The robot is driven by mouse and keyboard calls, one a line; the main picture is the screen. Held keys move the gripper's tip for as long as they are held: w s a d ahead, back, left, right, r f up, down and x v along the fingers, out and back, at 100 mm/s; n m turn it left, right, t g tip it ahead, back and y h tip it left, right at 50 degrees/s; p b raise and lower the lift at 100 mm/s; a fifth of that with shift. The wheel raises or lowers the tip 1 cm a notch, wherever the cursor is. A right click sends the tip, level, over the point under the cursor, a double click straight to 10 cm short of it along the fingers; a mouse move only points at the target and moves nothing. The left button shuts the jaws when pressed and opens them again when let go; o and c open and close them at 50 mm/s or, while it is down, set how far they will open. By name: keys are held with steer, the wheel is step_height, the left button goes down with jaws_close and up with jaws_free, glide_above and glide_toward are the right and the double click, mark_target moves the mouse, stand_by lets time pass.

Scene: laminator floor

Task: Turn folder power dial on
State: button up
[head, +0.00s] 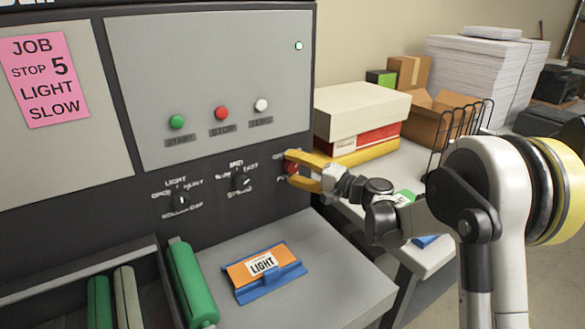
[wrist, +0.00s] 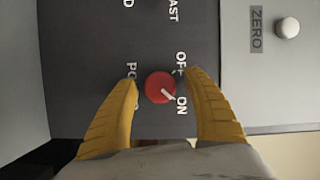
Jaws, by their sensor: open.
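The red power dial (wrist: 160,87) is on the dark panel, and its white pointer line slants toward the ON label (wrist: 181,105). The OFF label (wrist: 180,63) is above ON in the wrist view. My gripper (wrist: 162,77) is open, with one yellow finger on each side of the dial and a visible gap to it on both sides. In the head view the red dial (head: 291,168) shows partly between the fingers of my gripper (head: 288,167). The lettering around it there is partly hidden.
Two dark knobs (head: 181,199) (head: 240,180) sit left of the dial. Green, red and white buttons (head: 221,113) are above. An orange and blue LIGHT piece (head: 264,268) lies on the grey shelf below. Boxes (head: 360,118) stand on the table at right.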

steer(key=v, duration=1.2)
steer(key=shift+r, duration=0.1)
steer(key=s+d+f+n+g+h, duration=0.15)
steer(key=s+h, duration=0.35)
steer(key=s, duration=0.7)
steer(key=s+d+f+n+g+h, duration=0.1)
steer(key=s+d+n+g+h, duration=0.15)
steer(key=s+h, duration=0.6)
steer(key=s+d+f+n+t+h, duration=0.1)
steer(key=s+d+f, duration=0.1)
steer(key=s+d, duration=0.5)
steer(key=s, duration=0.4)
steer(key=shift+s+d, duration=0.25)
steer(key=shift+d, duration=0.15)
